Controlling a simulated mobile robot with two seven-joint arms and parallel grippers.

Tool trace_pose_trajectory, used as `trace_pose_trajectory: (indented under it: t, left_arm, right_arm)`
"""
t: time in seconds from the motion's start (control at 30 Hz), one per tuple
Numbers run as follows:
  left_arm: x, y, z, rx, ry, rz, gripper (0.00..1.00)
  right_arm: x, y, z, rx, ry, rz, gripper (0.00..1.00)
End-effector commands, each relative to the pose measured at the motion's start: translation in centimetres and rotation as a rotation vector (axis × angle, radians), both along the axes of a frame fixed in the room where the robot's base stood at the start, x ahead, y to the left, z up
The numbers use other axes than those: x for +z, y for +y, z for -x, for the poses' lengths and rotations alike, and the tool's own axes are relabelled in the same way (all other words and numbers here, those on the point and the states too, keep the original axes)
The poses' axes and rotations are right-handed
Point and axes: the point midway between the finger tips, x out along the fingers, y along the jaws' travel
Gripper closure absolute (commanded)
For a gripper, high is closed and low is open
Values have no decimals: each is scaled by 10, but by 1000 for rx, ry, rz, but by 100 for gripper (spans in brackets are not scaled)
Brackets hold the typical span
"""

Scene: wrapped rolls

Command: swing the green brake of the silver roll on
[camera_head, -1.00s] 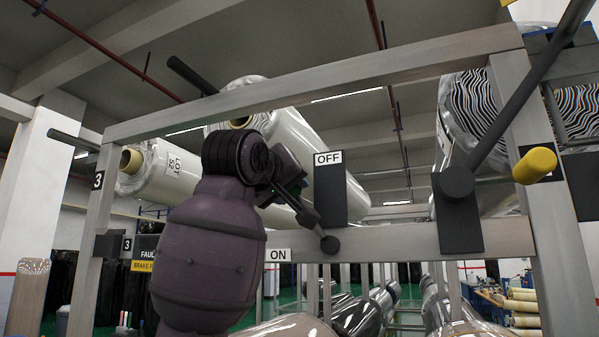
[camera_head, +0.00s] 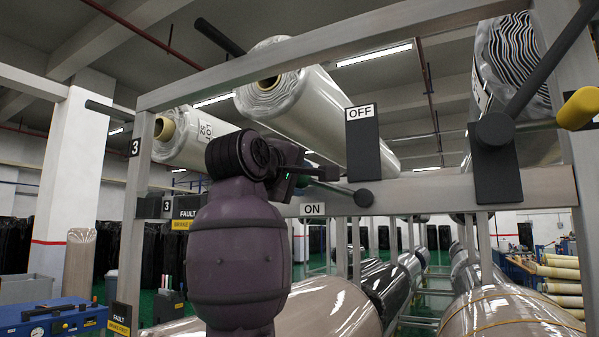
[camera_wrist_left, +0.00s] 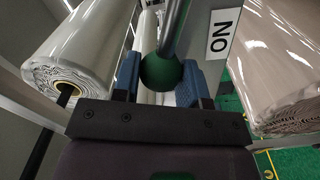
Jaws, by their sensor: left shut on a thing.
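The green brake knob (camera_wrist_left: 160,73) sits between the blue finger pads in the left wrist view, at the end of a grey lever. My left gripper (camera_head: 308,173) is shut on the knob; the gripper largely hides it in the head view. The lever (camera_head: 340,188) runs from a dark pivot (camera_head: 364,198) on the rack's crossbar leftward and slightly up. A shiny pale silver-grey roll (camera_head: 325,112) lies behind. My right gripper is out of view.
Another pale roll (camera_head: 203,138) is at left. Grey frame bars (camera_head: 320,48) surround my arm. Brown wrapped rolls (camera_head: 325,302) lie below.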

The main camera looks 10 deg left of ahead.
Motion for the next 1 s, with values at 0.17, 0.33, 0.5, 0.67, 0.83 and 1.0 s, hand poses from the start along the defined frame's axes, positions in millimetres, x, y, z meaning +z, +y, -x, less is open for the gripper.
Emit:
trace_pose_trajectory:
  t: [0.17,0.33,0.5,0.67,0.83,1.0]
  left_arm:
    - [-2,1,0,1,7,16,100]
    - [-3,1,-1,0,9,17,100]
    - [-4,1,-1,0,11,15,56]
    - [-3,1,-1,-1,9,15,37]
    - [-2,1,0,0,7,15,37]
    - [-2,2,5,0,5,14,37]
  right_arm:
    - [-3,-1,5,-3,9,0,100]
    - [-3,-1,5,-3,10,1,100]
    - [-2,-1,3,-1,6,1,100]
    - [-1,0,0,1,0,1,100]
    - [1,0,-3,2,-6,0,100]
    - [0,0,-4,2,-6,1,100]
